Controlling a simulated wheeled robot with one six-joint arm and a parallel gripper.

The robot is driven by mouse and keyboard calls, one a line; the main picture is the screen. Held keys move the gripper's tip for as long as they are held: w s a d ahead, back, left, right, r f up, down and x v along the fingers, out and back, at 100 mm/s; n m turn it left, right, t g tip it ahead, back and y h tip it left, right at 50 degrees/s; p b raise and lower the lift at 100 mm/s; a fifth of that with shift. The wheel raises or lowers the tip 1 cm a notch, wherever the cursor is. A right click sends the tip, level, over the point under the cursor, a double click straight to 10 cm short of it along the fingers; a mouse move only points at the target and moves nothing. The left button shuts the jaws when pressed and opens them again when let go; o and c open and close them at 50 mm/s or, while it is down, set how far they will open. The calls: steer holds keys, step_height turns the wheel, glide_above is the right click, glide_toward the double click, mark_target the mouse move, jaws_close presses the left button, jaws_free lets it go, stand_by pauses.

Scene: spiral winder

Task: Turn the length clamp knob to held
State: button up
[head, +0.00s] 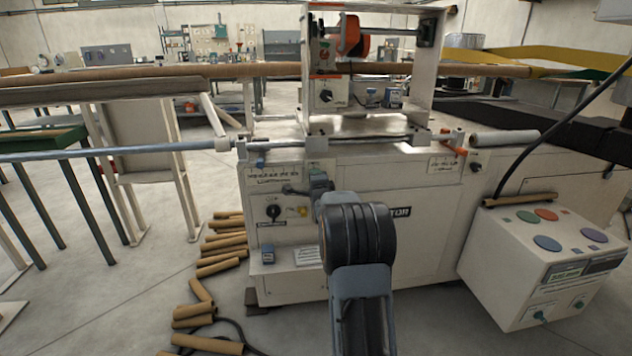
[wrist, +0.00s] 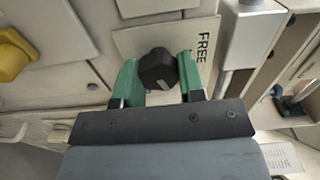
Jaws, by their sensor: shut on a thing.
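The black length clamp knob (wrist: 158,72) is between the two green fingers of my gripper (wrist: 157,62) in the wrist view. The fingers close on it from both sides. The knob sits on a pale plate (wrist: 128,42) with the word FREE printed to its right. No word for held can be made out. In the head view my gripper (head: 291,189) is at the front panel of the white machine (head: 430,215), and the knob cannot be made out there.
A yellow button (wrist: 12,55) sticks out at the left of the wrist view. A pale box-shaped part (wrist: 252,35) stands right of the plate. In the head view a control box (head: 520,285) stands at the right, and cardboard tubes (head: 222,245) lie on the floor.

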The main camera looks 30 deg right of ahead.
steer(key=m, duration=0.5)
steer(key=shift+m, duration=0.3)
steer(key=shift+f+m, duration=0.1)
steer(key=shift+m, duration=2)
steer(key=o, duration=0.9)
steer(key=shift+s+a, duration=0.1)
steer(key=p+v, duration=0.3)
steer(key=v, duration=1)
steer(key=shift+s+a, duration=0.15)
steer(key=shift+s, duration=0.1)
